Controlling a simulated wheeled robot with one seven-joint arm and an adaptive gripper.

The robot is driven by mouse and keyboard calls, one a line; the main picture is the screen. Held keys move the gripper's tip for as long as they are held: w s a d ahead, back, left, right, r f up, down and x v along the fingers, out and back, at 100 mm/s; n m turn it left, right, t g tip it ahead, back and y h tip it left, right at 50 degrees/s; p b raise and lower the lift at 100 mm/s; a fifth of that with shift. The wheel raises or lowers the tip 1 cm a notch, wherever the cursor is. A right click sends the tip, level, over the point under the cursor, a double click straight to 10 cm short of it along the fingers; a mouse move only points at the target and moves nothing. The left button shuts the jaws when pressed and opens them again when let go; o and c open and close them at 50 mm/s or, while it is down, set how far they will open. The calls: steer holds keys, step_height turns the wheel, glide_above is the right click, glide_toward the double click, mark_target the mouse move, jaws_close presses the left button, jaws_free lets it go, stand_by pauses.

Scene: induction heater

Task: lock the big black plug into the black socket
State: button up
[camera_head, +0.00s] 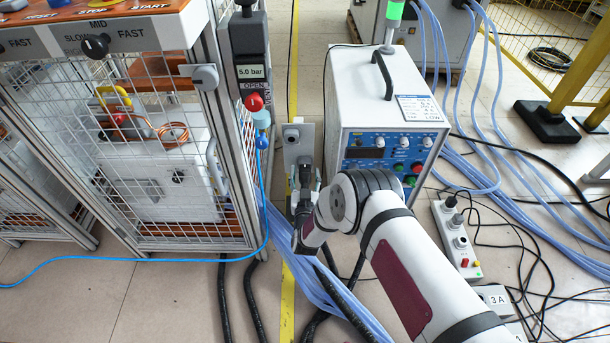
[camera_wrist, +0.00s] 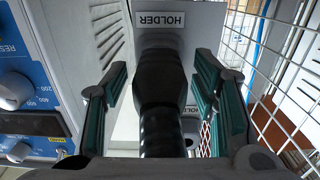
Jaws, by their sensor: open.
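The big black plug (camera_wrist: 160,75) sits upright against a grey plate labelled HOLDER (camera_wrist: 205,22), its ribbed cable running toward the wrist camera. My gripper (camera_wrist: 163,85) is open, with one pair of green-padded fingers on each side of the plug and cable. Gaps show between the pads and the plug. In the head view my gripper (camera_head: 304,188) is beside the blue-fronted unit, at the holder plate (camera_head: 298,143), and the plug is mostly hidden there. I cannot tell which fitting is the black socket.
The heater unit (camera_head: 385,105) stands close to the right of my gripper. A mesh-walled cage (camera_head: 160,185) stands to the left. Black hoses and light-blue tubes (camera_head: 300,270) cross the floor below. A power strip (camera_head: 457,240) lies at the right.

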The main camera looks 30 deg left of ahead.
mark_target(305, 185)
stand_by(0.4)
jaws_close()
steer(key=shift+s, duration=0.1)
steer(key=shift+p+v, duration=1.65)
steer(key=shift+v, duration=1.25)
steer(key=shift+s+d+f+b, duration=0.15)
steer(key=shift+s+b, duration=0.3)
steer(key=shift+b, duration=0.4)
steer(key=shift+w, duration=0.25)
steer(key=shift+b+x, duration=0.8)
steer(key=shift+x, duration=1.8)
